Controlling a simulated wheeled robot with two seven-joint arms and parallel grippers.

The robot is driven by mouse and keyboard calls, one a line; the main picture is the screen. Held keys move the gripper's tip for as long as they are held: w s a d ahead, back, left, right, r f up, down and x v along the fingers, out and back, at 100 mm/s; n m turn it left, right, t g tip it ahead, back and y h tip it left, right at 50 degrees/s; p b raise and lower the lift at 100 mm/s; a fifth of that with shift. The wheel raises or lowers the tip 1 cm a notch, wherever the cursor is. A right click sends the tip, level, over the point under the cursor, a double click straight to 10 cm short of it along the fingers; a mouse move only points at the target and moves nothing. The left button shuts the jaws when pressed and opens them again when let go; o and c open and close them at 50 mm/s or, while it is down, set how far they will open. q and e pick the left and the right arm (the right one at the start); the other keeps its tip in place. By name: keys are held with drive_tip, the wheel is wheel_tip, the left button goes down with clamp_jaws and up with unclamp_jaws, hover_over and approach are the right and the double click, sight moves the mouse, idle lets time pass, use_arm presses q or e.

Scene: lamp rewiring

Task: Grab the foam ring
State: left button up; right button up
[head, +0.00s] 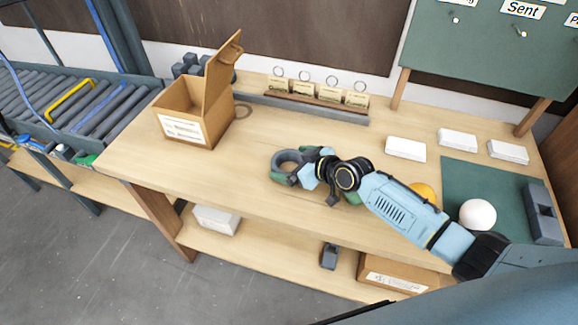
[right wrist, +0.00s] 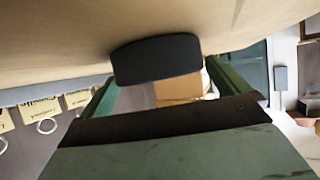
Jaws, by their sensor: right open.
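The foam ring (head: 287,157) is dark grey and lies on the wooden table near its middle in the head view. My right gripper (head: 291,167) is open at the ring, with its green fingers on either side of it. In the right wrist view a dark block-like shape, which looks like the foam ring edge-on (right wrist: 155,62), shows between the two green fingers. I cannot tell whether the fingers touch it. Part of the ring is hidden by the gripper in the head view. My left gripper is not in view.
An open cardboard box (head: 190,118) stands at the table's left. A rack of tagged rings (head: 318,94) lies along the back. White boxes (head: 406,149), a green mat (head: 465,180), a white ball (head: 477,214) and a grey block (head: 543,213) occupy the right. Bare table lies left of the ring.

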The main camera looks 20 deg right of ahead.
drive_tip(key=shift+c, duration=0.4)
drive_tip(key=c, duration=0.8)
drive_tip(key=shift+o, duration=0.2)
drive_tip(key=shift+r, duration=0.1)
